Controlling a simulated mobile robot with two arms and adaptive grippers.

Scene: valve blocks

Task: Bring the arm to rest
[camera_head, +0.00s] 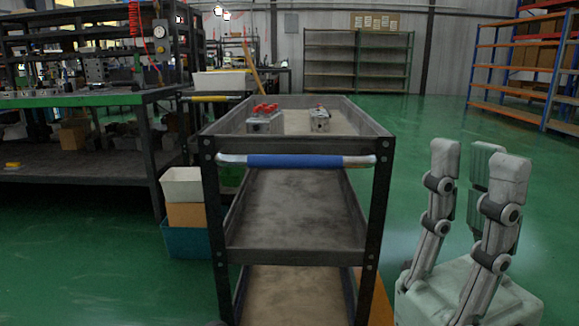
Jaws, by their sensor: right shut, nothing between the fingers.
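My right gripper (477,166) stands at the lower right with its grey fingers pointing up. It is shut and empty, beside the cart and apart from it. A valve block with a red handle (262,122) sits on the top tray of the cart (228,141), left of the middle. A second grey valve block (320,121) sits to its right on the same tray. My left gripper is not in view.
The cart has a blue-wrapped handle (290,161) facing me. A workbench (75,100) and stacked bins (183,214) stand on the left. Shelving (357,62) lines the back wall, and a blue-orange rack (515,93) stands at right. Green floor is clear around my right gripper.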

